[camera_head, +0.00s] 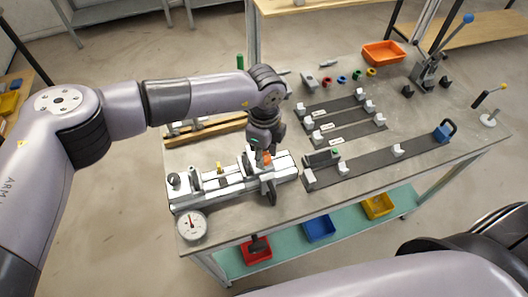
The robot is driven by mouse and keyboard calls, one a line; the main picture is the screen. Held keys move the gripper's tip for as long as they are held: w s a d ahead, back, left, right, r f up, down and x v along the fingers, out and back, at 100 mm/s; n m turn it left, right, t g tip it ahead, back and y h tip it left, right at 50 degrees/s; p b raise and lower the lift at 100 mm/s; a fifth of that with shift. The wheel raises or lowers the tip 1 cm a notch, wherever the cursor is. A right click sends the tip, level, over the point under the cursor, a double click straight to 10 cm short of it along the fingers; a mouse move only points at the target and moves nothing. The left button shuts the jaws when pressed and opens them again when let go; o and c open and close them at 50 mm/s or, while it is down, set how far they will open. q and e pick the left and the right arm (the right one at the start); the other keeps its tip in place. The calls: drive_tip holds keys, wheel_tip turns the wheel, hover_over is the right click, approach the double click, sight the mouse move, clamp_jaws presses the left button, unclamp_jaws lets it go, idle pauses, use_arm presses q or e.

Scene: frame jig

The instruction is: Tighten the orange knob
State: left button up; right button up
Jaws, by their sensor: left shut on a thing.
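The orange knob (267,158) sits on top of a white and grey clamping fixture (230,180) at the table's near left. Only a small part of the knob shows, because my left gripper covers most of it. My left gripper (265,155) points down from above and is shut on the orange knob. Its fingertips are small and partly hidden against the fixture. My right arm crosses the bottom right of the view, and its gripper does not show.
A round dial gauge (191,226) stands at the near left corner. Dark rails with white blocks (350,169) lie right of the fixture. An orange tray (383,53), a blue-handled lever clamp (430,70) and small colored rings (342,79) are farther back. Bare tabletop (420,185) lies near right.

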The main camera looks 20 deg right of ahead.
use_arm(q)
drive_tip(key=shift+f+m+b, duration=0.1)
drive_tip(key=shift+m+b, duration=0.2)
drive_tip(key=shift+b, duration=0.25)
drive_tip(key=m+b, duration=1)
drive_tip(key=b, duration=0.4)
drive_tip(key=shift+f+m+b, duration=0.15)
drive_tip(key=shift+m+b, duration=0.15)
drive_tip(key=shift+b, duration=0.05)
drive_tip(key=m+b, duration=0.2)
drive_tip(key=shift+m, duration=0.4)
drive_tip(key=m+b, duration=0.2)
drive_tip(key=shift+m, duration=0.4)
drive_tip(key=shift+r+m+b, duration=0.2)
drive_tip(key=shift+m+b, duration=0.25)
drive_tip(key=shift+m, duration=0.75)
drive_tip(key=shift+r+m+b, duration=0.1)
drive_tip(key=shift+m+b, duration=0.3)
drive_tip(key=shift+m, duration=1.1)
drive_tip(key=o, duration=1.1)
